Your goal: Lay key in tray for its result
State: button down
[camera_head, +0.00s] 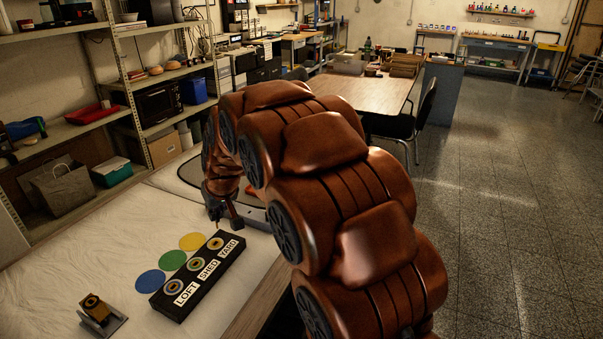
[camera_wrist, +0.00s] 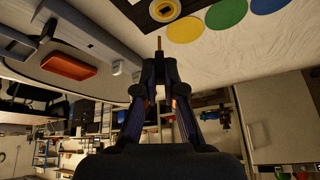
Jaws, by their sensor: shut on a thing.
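In the wrist view my gripper (camera_wrist: 159,58) is shut on a thin brass-coloured piece, seemingly the key (camera_wrist: 159,43), whose end sticks out beyond the fingertips. Most of it is hidden between the fingers. A shallow orange-red tray (camera_wrist: 68,66) shows at left in the wrist view, apart from my gripper. My arm mostly hides that area in the head view.
Blue (camera_head: 150,281), green (camera_head: 172,260) and yellow (camera_head: 192,241) discs lie beside the block. A small stand (camera_head: 101,315) with a dark and brass piece is at front left. Shelves (camera_head: 60,125) stand behind the table. Open cloth (camera_head: 80,255) lies left of the discs.

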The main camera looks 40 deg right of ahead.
jog(key=w+d+t+y+b, duration=0.1)
jog(key=w+d, duration=0.1)
jog(key=d, duration=0.2)
jog(key=w+d+f+t+y+b, duration=0.1)
jog(key=w+d+b, duration=0.1)
jog(key=d, duration=0.2)
jog(key=w+d+f+n+t+y+b, duration=0.1)
jog(key=w+d, duration=0.1)
jog(key=d, duration=0.2)
jog(key=shift+w+d+f+b, duration=0.1)
jog(key=shift+w+f+b, duration=0.1)
jog(key=shift+b, duration=0.2)
jog(key=s+d+m+t+y+b, duration=0.1)
jog(key=d+t+b, duration=0.3)
jog(key=d, duration=1.6)
jog(key=shift+s+d+f, duration=0.1)
jog(key=shift+s+f, duration=0.05)
jog(key=shift+f, duration=3.6)
jog(key=c, duration=1.2)
grip_release()
